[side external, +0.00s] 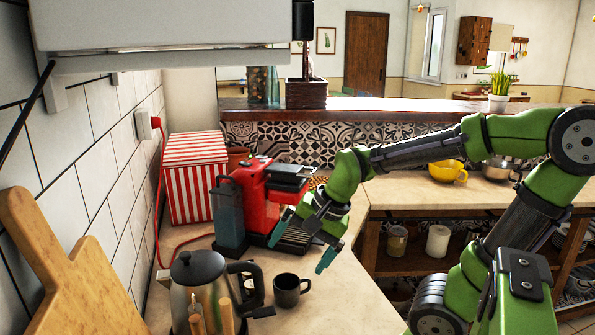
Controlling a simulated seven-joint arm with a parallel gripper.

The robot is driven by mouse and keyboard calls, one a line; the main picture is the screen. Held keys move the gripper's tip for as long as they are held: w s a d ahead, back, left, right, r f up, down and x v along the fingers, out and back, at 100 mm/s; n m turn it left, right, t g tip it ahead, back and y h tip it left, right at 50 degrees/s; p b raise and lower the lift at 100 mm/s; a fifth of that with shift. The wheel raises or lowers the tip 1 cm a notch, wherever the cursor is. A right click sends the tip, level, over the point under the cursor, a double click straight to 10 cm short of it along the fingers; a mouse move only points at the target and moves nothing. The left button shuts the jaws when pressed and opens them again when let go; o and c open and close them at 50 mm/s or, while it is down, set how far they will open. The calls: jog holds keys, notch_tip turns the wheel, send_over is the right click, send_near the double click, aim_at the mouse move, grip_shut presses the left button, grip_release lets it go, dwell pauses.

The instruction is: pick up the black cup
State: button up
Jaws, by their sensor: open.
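The black cup (288,290) stands upright on the light countertop, with its handle toward the right. It is just right of the kettle. My gripper (299,250) is open and empty, with its teal fingertips spread apart. It hangs above and behind the cup, in front of the red coffee machine, and does not touch the cup. The fingertip on the right is near the counter's right edge. The one on the left overlaps the coffee machine in the picture, so I cannot tell whether they touch.
A steel kettle (200,293) with a black handle stands close left of the cup. The red coffee machine (255,200) stands behind. A wooden board (75,285) is at the front left. A yellow cup (447,171) sits on the right counter. Counter right of the cup is clear.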

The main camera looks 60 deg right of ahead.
jog(key=d+f+m+h, duration=0.1)
jog(key=d+f+m, duration=0.35)
jog(key=m, duration=1.55)
send_near(285, 287)
jog(key=shift+w+a+f+g, duration=0.2)
jog(key=shift+a+f, duration=0.2)
jog(key=shift+a, duration=0.15)
jog(key=shift+w+a+f+g, duration=0.2)
jog(key=shift+a+f, duration=0.2)
jog(key=shift+a, duration=0.1)
jog(key=shift+x, duration=3.05)
jog(key=shift+w+d, duration=0.15)
jog(key=shift+r, duration=0.1)
jog(key=c, duration=1.1)
